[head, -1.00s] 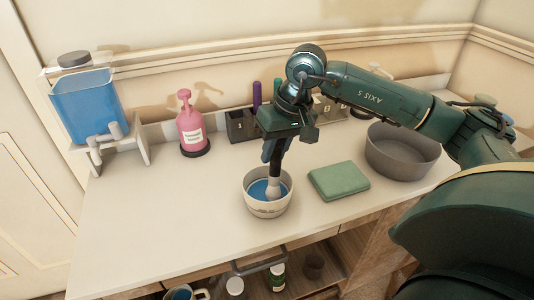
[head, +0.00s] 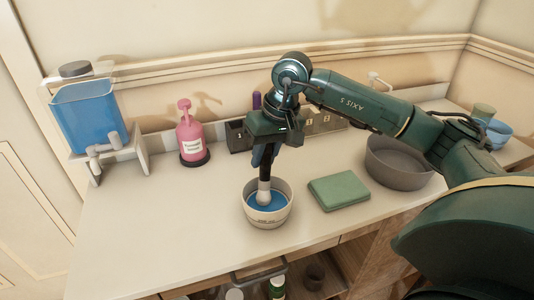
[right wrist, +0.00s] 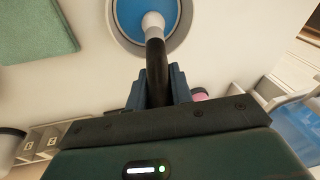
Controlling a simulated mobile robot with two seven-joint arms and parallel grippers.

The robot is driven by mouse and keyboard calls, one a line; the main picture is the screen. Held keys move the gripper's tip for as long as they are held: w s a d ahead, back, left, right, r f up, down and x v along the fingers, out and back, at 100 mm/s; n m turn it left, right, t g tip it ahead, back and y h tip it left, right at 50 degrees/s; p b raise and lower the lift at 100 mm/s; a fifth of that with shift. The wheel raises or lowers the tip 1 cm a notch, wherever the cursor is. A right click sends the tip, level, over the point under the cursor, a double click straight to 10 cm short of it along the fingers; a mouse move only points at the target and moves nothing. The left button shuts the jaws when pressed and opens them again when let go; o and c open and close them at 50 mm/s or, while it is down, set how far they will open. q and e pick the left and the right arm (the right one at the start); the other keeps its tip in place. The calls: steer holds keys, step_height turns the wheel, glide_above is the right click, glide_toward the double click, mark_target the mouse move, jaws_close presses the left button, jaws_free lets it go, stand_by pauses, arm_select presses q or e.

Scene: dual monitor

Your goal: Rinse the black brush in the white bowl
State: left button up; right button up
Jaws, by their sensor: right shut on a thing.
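The white bowl (head: 268,216) stands on the counter and holds blue liquid. My right gripper (head: 263,160) is above it, shut on the black brush (head: 265,173). The brush points down, nearly upright, with its pale lower end inside the bowl at the liquid. In the right wrist view the brush (right wrist: 156,70) runs from between the fingers (right wrist: 157,88) to the bowl (right wrist: 113,12), its pale tip over the blue liquid. How deep the tip sits is hard to tell. My left gripper is not in view.
A green block (head: 338,190) lies right of the bowl, with a grey basin (head: 398,165) beyond it. A pink pump bottle (head: 191,138) and a blue tank (head: 88,120) stand at the back left. A numbered holder (head: 238,137) is behind my gripper. The counter's left front is clear.

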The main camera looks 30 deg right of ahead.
steer(key=shift+s+a, duration=0.9)
steer(key=shift+s, duration=0.1)
steer(key=shift+d+b, duration=0.1)
steer(key=shift+b, duration=0.2)
steer(key=shift+w+d+b, duration=0.45)
steer(key=shift+w+d, duration=0.55)
steer(key=shift+w, duration=0.25)
steer(key=shift+s+a+b, duration=0.4)
steer(key=shift+s+a, duration=0.7)
steer(key=shift+s, duration=0.2)
steer(key=shift+w+d, duration=0.2)
steer(key=shift+d, duration=0.3)
steer(key=shift+w+d, duration=0.15)
steer(key=shift+d, duration=0.3)
